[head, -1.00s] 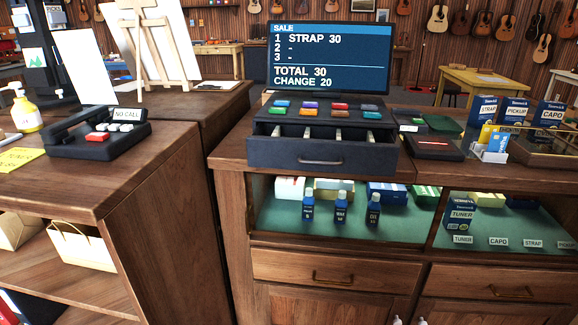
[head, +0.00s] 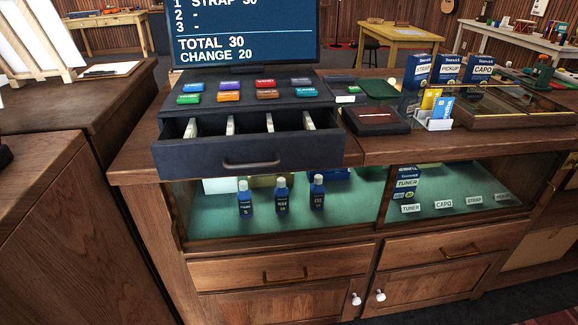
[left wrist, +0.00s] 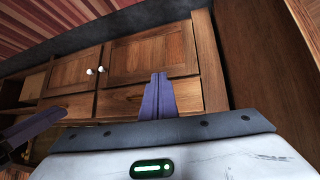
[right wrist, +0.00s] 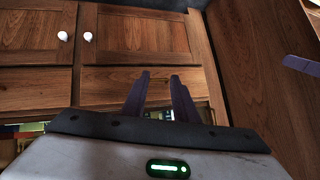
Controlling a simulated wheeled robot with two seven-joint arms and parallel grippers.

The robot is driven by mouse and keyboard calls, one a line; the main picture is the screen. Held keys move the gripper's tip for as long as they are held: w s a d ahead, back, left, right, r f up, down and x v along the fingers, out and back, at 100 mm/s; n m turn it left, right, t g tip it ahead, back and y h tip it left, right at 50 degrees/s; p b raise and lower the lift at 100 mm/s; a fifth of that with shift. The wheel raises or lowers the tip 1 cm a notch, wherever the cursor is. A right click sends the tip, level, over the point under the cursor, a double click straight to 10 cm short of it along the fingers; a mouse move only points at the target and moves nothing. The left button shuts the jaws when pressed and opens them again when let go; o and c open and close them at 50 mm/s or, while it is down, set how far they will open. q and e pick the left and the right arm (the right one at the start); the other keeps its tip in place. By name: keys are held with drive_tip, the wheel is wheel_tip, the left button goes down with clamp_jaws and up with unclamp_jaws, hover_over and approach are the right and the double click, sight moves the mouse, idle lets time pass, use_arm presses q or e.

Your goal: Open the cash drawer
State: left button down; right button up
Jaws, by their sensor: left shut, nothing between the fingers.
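The cash drawer (head: 248,155) is a dark box drawer in the register (head: 250,97) on the wooden counter. It stands pulled out toward me, with its inside and several pale dividers showing and a grey bar handle (head: 252,164) on its front. Neither gripper shows in the head view. In the left wrist view my left gripper (left wrist: 160,76) has its purple fingers together and empty. In the right wrist view my right gripper (right wrist: 160,76) has its fingers apart with nothing held. Both point at the lower wooden cabinet front; neither wrist view shows the cash drawer.
The sale screen (head: 245,35) stands behind the register. A dark card tray (head: 376,118) and boxes are on the counter to its right. Below are a glass display with blue bottles (head: 281,195), a wooden drawer (head: 280,268) and cabinet doors with white knobs (head: 356,299).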

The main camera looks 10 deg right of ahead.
drive_tip(key=w+a+r+m+t+y+p, duration=0.1)
drive_tip(key=w+a+r+m+t+y, duration=0.25)
drive_tip(key=w+r, duration=1.05)
drive_tip(key=m+t+y+p, duration=0.1)
drive_tip(key=m+y, duration=0.4)
drive_tip(key=y, duration=0.2)
approach(254, 167)
drive_tip(key=shift+h, duration=0.25)
drive_tip(key=p+x, duration=0.1)
drive_tip(key=x, duration=0.2)
drive_tip(key=p+x, duration=0.2)
drive_tip(key=x, duration=0.2)
drive_tip(key=shift+a+r, duration=0.1)
drive_tip(key=shift+r, duration=0.15)
drive_tip(key=shift+x, duration=0.8)
drive_tip(key=shift+f, duration=0.15)
drive_tip(key=shift+c, duration=0.4)
clamp_jaws()
